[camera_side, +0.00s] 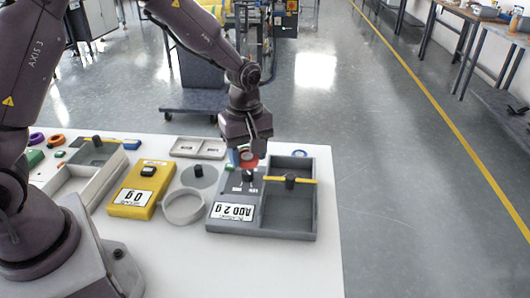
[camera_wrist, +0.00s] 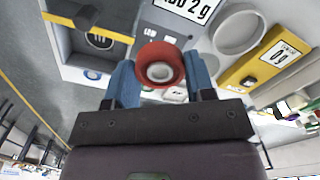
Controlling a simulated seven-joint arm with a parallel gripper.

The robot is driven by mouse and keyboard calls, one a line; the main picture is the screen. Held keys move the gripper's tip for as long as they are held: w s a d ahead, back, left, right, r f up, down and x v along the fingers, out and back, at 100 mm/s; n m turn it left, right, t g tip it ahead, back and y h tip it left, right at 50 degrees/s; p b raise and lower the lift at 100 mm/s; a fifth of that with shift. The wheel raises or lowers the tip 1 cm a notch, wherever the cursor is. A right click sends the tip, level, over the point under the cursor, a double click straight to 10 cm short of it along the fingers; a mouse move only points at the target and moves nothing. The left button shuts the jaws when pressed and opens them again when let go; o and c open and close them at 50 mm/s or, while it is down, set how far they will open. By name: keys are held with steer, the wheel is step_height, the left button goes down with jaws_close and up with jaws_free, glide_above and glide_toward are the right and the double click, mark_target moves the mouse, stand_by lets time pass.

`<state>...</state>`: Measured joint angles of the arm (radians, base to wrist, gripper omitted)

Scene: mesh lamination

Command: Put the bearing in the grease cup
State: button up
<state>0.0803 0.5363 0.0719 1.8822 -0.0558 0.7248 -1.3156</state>
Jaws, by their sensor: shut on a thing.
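My gripper (camera_side: 248,158) is shut on a red ring with a pale centre, which looks like the bearing (camera_wrist: 160,66). In the wrist view the ring sits between the two blue fingers (camera_wrist: 155,84). In the side view the red ring (camera_side: 249,160) is held above the back left part of a grey box. A round, shallow, pale grey cup (camera_side: 184,206), which may be the grease cup, stands left of the box. It also shows in the wrist view (camera_wrist: 238,30) at the upper right. I see nothing in it.
The grey box (camera_side: 262,233) has a label "ADD 2 g", a yellow bar (camera_side: 305,181) with a black knob, and open compartments. A yellow scale (camera_side: 131,207) reading 0 g, a grey disc (camera_side: 199,176) and a pale tray (camera_side: 198,148) are nearby. The front of the white table (camera_side: 200,265) is clear.

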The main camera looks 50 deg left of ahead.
steer(key=shift+s+a+r, duration=0.1)
steer(key=shift+s+r, duration=0.2)
steer(key=shift+s, duration=0.25)
steer(key=s+a+f+n, duration=0.2)
steer(key=s+a, duration=0.1)
steer(key=a, duration=0.2)
steer(key=n, duration=0.3)
glide_above(185, 208)
step_height(185, 208, down, 8)
steer(key=shift+f, duration=2.6)
steer(key=shift+f, duration=0.15)
steer(key=o, duration=0.6)
steer(key=shift+o, duration=0.2)
